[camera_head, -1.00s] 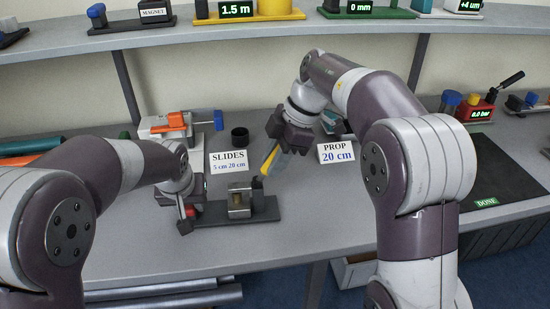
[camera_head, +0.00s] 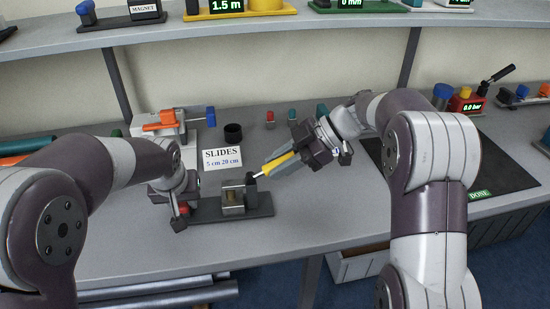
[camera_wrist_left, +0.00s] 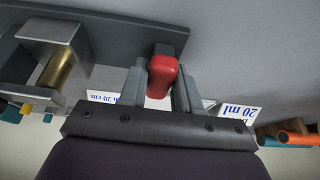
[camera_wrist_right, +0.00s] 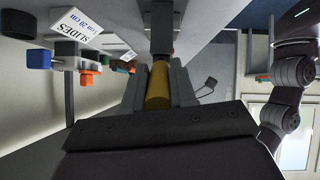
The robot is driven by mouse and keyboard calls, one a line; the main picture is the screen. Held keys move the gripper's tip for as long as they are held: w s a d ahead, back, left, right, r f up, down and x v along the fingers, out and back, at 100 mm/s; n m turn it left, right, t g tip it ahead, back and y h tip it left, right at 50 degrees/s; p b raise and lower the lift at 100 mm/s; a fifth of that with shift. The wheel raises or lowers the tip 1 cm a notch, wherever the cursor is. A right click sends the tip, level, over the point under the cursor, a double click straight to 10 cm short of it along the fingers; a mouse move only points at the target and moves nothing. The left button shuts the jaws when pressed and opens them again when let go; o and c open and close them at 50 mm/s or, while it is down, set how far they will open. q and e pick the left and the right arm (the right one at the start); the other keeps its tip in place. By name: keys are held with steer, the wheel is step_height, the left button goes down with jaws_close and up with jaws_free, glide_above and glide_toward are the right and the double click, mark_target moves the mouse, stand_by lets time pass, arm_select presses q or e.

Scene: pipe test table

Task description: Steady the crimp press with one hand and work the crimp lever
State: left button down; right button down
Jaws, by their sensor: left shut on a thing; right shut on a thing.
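The crimp press has a dark base plate (camera_head: 262,208) on the table, with a metal block (camera_head: 232,198) on it. The block and a brass part (camera_wrist_left: 62,72) show in the left wrist view. My left gripper (camera_head: 181,212) is shut on a red knob (camera_wrist_left: 164,75) at the plate's left end. The crimp lever (camera_wrist_right: 158,90) has a yellow grip and a dark end, and leans up to the right from the press. My right gripper (camera_head: 284,162) is shut on its yellow grip. The fingers hide part of the grip.
A SLIDES sign (camera_head: 222,158) and a black cup (camera_head: 233,132) stand behind the press. An orange and blue device (camera_head: 165,122) is behind my left gripper. A dark mat marked DONE (camera_head: 480,194) lies at right. The table in front of the press is clear.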

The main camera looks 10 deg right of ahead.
steer(key=shift+d+f+y, duration=0.2)
steer(key=shift+f+y, duration=0.45)
steer(key=shift+y, duration=0.4)
steer(key=shift+d+f+y, duration=0.15)
steer(key=shift+f+y, duration=0.5)
steer(key=shift+y, duration=0.4)
steer(key=c, duration=0.9)
jaws_free()
steer(key=shift+d, duration=0.15)
steer(key=v, duration=1.1)
steer(key=shift+d, duration=0.4)
